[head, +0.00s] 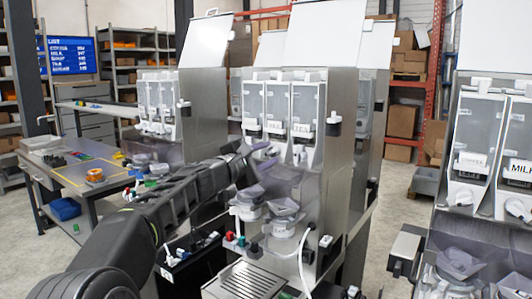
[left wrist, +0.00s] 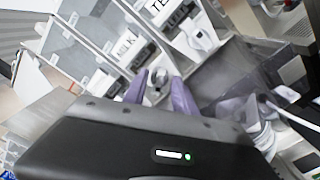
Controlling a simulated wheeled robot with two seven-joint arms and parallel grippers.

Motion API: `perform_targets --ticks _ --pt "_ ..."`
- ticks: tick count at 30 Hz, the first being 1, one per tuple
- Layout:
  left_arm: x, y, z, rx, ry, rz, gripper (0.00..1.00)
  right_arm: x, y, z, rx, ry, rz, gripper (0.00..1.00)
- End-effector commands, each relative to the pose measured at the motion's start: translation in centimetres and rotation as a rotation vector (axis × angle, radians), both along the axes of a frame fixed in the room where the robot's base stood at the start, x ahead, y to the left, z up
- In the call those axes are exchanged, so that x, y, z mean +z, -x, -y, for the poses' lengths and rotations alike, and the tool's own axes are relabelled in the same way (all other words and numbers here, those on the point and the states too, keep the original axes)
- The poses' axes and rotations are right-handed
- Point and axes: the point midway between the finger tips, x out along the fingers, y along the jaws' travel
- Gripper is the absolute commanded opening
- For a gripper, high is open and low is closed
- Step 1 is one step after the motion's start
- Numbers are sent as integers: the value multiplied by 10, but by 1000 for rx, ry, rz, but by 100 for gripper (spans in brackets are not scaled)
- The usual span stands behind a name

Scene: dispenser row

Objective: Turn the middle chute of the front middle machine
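The front middle machine (head: 325,175) is a steel cabinet with three clear canisters side by side. The middle canister (head: 277,103) stands between two others, the right one labelled TEA. My left gripper (head: 251,164) reaches in from the left, just below the canisters, and hides part of the chutes in the head view. In the left wrist view, its two purple fingers (left wrist: 160,92) are apart, with a small grey-white chute (left wrist: 159,84) between their tips, below the MILK label. I cannot tell whether the fingers touch it. My right gripper is not in view.
Purple-grey hoppers (head: 285,207) sit below the canisters, close under my left gripper. A white hose (head: 302,262) hangs at the machine's front. Another machine (head: 480,170) stands at the right, and a workbench (head: 85,170) at the left.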

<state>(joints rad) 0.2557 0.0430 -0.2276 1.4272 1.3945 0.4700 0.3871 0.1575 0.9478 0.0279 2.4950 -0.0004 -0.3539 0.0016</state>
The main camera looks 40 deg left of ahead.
Motion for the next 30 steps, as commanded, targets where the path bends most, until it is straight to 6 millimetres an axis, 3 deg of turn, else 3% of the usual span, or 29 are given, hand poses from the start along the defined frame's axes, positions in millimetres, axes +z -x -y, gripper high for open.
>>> perform_targets --ticks 6,18,30 --pt "0 0 0 0 0 0 31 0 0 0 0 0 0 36" --pt "0 0 0 0 0 0 0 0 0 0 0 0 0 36" --pt "-1 0 0 -1 -1 -1 0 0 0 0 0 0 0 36"
